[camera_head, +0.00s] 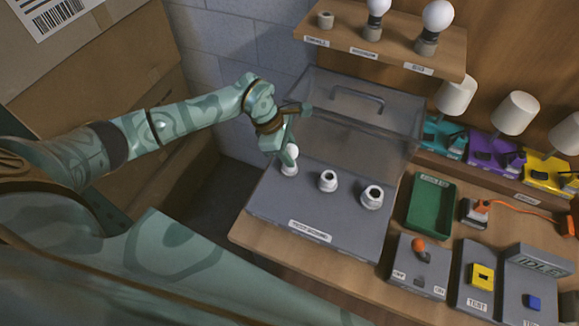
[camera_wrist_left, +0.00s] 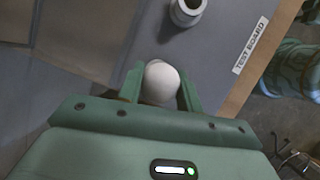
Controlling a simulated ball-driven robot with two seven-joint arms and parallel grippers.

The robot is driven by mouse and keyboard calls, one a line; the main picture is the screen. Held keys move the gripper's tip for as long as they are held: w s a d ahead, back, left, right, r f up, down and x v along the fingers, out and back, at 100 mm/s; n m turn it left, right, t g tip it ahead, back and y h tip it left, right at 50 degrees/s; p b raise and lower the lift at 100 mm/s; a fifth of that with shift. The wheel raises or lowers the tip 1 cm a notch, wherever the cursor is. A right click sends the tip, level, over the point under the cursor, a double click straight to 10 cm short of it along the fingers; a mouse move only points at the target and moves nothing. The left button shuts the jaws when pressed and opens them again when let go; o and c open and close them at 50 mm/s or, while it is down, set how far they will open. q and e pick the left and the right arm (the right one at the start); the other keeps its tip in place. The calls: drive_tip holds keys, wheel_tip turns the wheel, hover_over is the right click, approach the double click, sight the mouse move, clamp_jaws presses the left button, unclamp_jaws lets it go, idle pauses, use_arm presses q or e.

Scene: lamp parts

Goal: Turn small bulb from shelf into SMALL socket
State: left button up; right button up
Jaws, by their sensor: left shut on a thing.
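The small white bulb (camera_head: 293,149) is at the leftmost socket (camera_head: 289,169) on the grey test board (camera_head: 265,213). My left gripper (camera_head: 289,153) is shut on it from above. In the left wrist view the round bulb (camera_wrist_left: 161,82) sits between the two green fingers of the left gripper (camera_wrist_left: 160,78). The bulb looks upright over the socket; its base and the threads are hidden, so I cannot tell how deep it sits. The SMALL holder (camera_head: 325,20) on the shelf is empty. My right gripper is not in view.
Two more sockets, middle (camera_head: 328,180) and right (camera_head: 372,196), are empty. A clear cover with a handle (camera_head: 350,110) stands behind the board. The shelf (camera_head: 385,38) holds two larger bulbs. A green tray (camera_head: 432,207), a switch box (camera_head: 415,268) and button boxes lie right.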

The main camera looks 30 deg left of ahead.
use_arm(q)
drive_tip(key=shift+f, duration=0.45)
idle(0.3)
idle(0.5)
drive_tip(key=shift+f, duration=0.15)
idle(0.7)
drive_tip(key=shift+o, duration=0.5)
drive_tip(key=shift+c, duration=0.5)
drive_tip(key=shift+s+f, duration=0.15)
drive_tip(key=shift+b, duration=0.3)
